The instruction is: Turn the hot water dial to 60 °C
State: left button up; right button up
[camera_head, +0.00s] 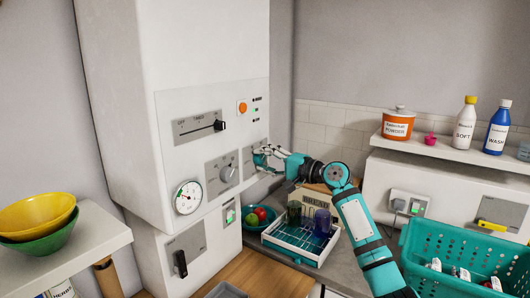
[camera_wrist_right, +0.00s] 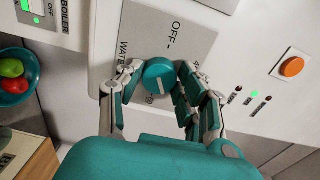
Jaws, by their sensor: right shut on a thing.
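The hot water dial (camera_wrist_right: 158,82) is a round teal knob with a white line across its face, on a grey plate (camera_wrist_right: 185,38) marked "OFF" and "WATER". Other marks are partly hidden by my fingers, so I cannot tell which number the line points at. My right gripper (camera_wrist_right: 158,70) has a finger on each side of the knob and is shut on it. In the head view my right gripper (camera_head: 262,158) is at the right part of the white boiler's front (camera_head: 170,90) and hides the dial. My left gripper is not in view.
A grey knob (camera_head: 228,173), a slider (camera_head: 218,125) and a round gauge (camera_head: 188,197) are on the boiler front. An orange button (camera_wrist_right: 291,66) is beside the dial plate. Below stand a fruit bowl (camera_head: 246,224) and a rack (camera_head: 300,250) with cups. A teal basket (camera_head: 440,250) is at right.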

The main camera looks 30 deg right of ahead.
jog(key=m+p, duration=0.3)
jog(key=m, duration=0.1)
jog(key=shift+r+p, duration=0.3)
jog(key=shift+p, duration=0.1)
jog(key=shift+d+f+m+p, duration=0.1)
jog(key=shift+f+m+p, duration=0.05)
jog(key=shift+m+p, duration=0.85)
jog(key=o, duration=1.1)
jog(key=shift+f, duration=0.1)
jog(key=shift+o, duration=0.2)
jog(key=shift+s+d, duration=0.1)
jog(key=shift+s, duration=0.2)
jog(key=v, duration=1.1)
jog(key=shift+s, duration=0.2)
